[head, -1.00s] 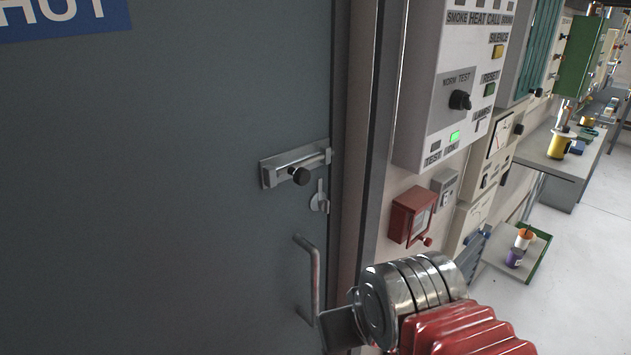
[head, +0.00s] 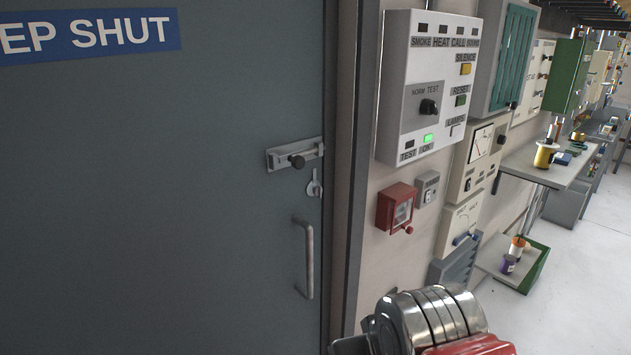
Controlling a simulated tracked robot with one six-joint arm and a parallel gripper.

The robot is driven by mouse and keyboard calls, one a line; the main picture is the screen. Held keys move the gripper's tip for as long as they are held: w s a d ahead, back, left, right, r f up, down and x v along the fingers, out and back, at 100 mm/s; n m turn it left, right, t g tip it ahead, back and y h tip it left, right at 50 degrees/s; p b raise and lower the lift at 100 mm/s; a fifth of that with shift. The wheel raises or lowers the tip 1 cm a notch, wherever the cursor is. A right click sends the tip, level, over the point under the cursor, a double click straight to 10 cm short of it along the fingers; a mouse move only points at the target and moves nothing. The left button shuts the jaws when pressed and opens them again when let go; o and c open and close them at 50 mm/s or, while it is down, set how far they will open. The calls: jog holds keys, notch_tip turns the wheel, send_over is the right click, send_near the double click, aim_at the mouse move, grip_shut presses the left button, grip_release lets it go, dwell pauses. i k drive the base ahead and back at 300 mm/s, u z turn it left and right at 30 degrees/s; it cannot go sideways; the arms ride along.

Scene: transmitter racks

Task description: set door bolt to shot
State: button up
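The door bolt (head: 294,154) is a pale metal plate with a sliding bar and a dark round knob (head: 297,161). It is mounted level on the grey door (head: 150,200), close to the door's right edge. The knob sits near the middle of the plate, and the bar runs right from it toward the frame. I cannot tell whether the bar's end enters the frame. Nothing touches the bolt. My arm's silver joint and red sleeve show at the bottom, below and right of the bolt. My gripper's fingers are out of view.
A small latch (head: 314,185) and a vertical pull handle (head: 307,260) are below the bolt. The door frame (head: 350,170) stands to the right. Beyond it are a red call box (head: 396,207), a white alarm panel (head: 428,90) and shelves. Open floor lies at far right.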

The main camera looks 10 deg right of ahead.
aim_at(297, 159)
jog(key=k, duration=0.8)
jog(key=u, duration=0.8)
jog(key=i, duration=1)
jog(key=u, duration=0.05)
